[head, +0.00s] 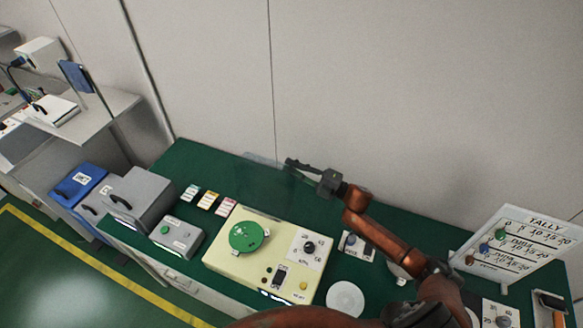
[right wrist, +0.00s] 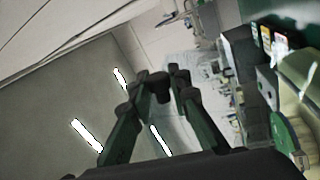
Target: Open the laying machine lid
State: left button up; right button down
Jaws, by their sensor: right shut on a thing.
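The cream machine (head: 225,262) stands on the green bench, with a green disc (head: 246,236) on top and a dial panel beside it. A faint see-through pane (head: 262,158), seemingly its lid, stands raised behind the disc; its outline is hard to follow. My right gripper (head: 292,163) is at the pane's upper right edge, above and behind the machine, and is shut on the lid. In the right wrist view the fingers (right wrist: 160,82) close around a small dark part, and the green disc (right wrist: 286,132) shows at the right. My left gripper is out of view.
A grey box (head: 180,238) and several coloured cards (head: 209,200) are left of the machine. A white round plate (head: 345,298) lies to its right. A tally board (head: 520,245) stands at the right. The wall is close behind the bench.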

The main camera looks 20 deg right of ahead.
aim_at(291, 179)
jog(key=s+a+r+n, duration=0.1)
jog(key=s+a+r+n+p, duration=0.1)
jog(key=s+a+n, duration=0.1)
jog(key=s+a+r+n+g+y, duration=0.1)
jog(key=a+n, duration=0.1)
jog(key=shift+s+a+r, duration=0.1)
jog(key=shift+s, duration=0.25)
jog(key=c, duration=1.8)
grip_release()
jog(key=shift+o, duration=0.2)
jog(key=v, duration=1.2)
